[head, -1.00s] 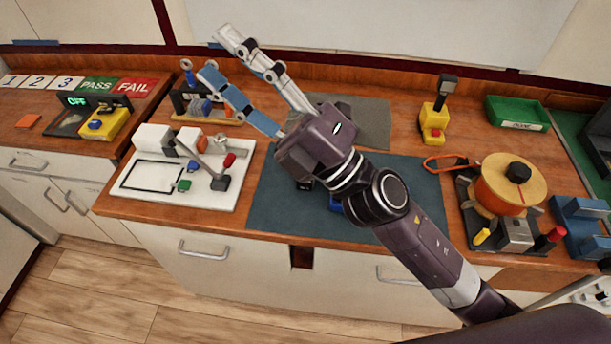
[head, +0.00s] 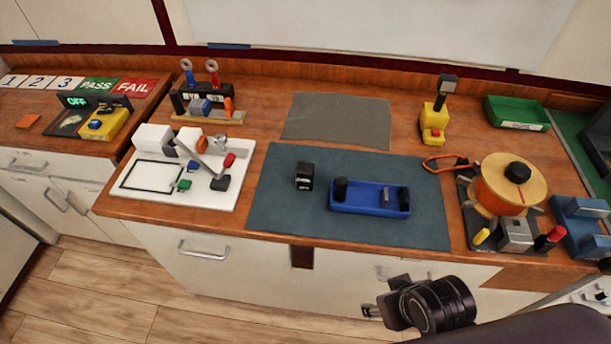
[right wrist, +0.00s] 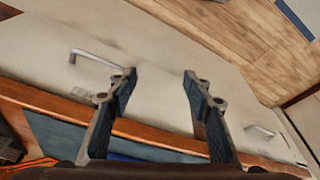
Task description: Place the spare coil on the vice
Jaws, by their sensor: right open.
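A blue base with a black upright at its left end and a grey and black piece at its right (head: 370,198) lies on the dark mat; it looks like the vice. A small black block with pale markings (head: 304,176) stands on the mat to its left, apart from it. I cannot tell for sure which thing is the spare coil. My right gripper (right wrist: 158,85) is open, with nothing between its fingers in the right wrist view. In the head view my right wrist is in front of the counter's front edge. My left gripper is not in view.
A tool rack (head: 207,104) stands behind a white board with small parts (head: 150,200). A grey cloth (head: 337,120) lies behind the dark mat (head: 280,215). An orange spool (head: 508,187), a yellow device (head: 433,125) and a green tray (head: 518,113) are at right.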

